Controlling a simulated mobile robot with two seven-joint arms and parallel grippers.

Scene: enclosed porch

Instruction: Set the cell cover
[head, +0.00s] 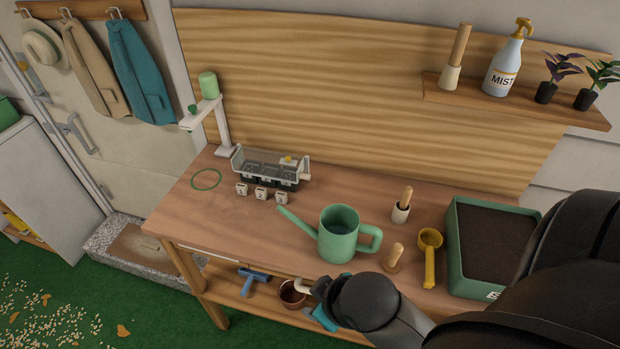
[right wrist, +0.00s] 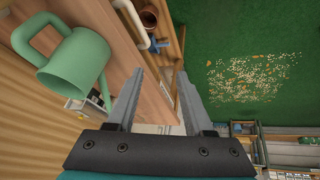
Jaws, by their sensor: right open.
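A small cell tray (head: 262,180) with several dark cells stands toward the back left of the bench in the head view. A clear, pale-edged cover-like piece (head: 241,160) shows around and above it; I cannot tell how it sits. Number blocks 1, 2 and 3 (head: 261,194) stand in front of the tray. My right gripper (head: 318,298) is low by the bench's front edge, below the watering can and apart from the tray. In the right wrist view its two grey fingers (right wrist: 160,100) are spread with nothing between them. My left gripper is not in view.
A green watering can (head: 338,236) stands mid-bench and shows in the right wrist view (right wrist: 75,62). Wooden-handled tools, a yellow scoop (head: 430,258) and a green soil box (head: 456,243) are to its right. A green ring (head: 206,180) lies left on clear bench top.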

